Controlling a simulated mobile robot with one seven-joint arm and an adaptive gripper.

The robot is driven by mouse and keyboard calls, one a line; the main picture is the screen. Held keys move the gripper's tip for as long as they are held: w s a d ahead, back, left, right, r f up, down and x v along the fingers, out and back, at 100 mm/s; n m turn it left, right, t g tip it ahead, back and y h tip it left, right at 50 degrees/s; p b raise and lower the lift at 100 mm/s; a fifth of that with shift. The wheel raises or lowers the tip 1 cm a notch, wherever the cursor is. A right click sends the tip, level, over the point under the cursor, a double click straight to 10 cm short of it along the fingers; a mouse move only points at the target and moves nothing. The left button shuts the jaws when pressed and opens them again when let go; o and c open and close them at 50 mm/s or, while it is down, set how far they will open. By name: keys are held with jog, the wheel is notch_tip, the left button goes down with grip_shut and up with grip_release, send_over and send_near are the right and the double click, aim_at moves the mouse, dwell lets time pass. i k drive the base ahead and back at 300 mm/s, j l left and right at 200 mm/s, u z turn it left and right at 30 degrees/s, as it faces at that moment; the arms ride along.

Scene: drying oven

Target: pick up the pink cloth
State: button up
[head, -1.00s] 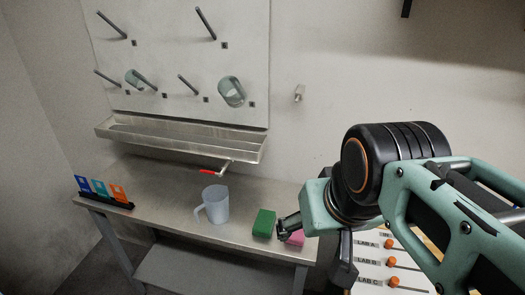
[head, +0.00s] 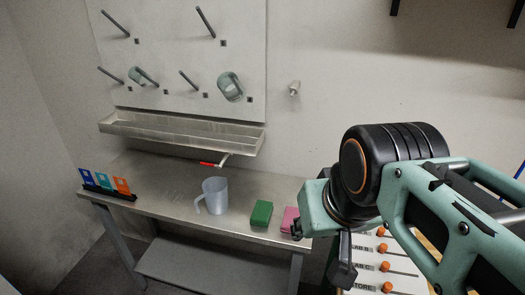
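The pink cloth (head: 289,219) is a small folded block near the right end of the metal bench (head: 165,197) in the head view. Its right part is hidden behind my gripper (head: 298,230). My gripper is in front of the cloth from this viewpoint, with its dark fingers pointing left and downward. The view does not show whether the fingers touch the cloth, or whether they are open or shut.
A green block (head: 261,213) lies just left of the cloth, and a translucent jug (head: 214,196) stands further left. A holder with coloured cards (head: 106,188) is at the bench's left end. A metal trough (head: 180,135) and pegboard (head: 180,50) are behind. A panel with orange knobs (head: 385,265) is at right.

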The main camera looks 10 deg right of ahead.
aim_at(291, 212)
jog(key=k+l+z, duration=0.1)
jog(key=k+z, duration=0.35)
jog(key=z, duration=1.3)
jog(key=j+z, duration=0.45)
jog(key=z, duration=0.15)
jog(key=j, duration=0.75)
jog(key=k+j, duration=0.1)
jog(key=j, duration=0.6)
jog(key=z, duration=0.2)
jog(key=j+u, duration=0.2)
jog(key=j, duration=0.3)
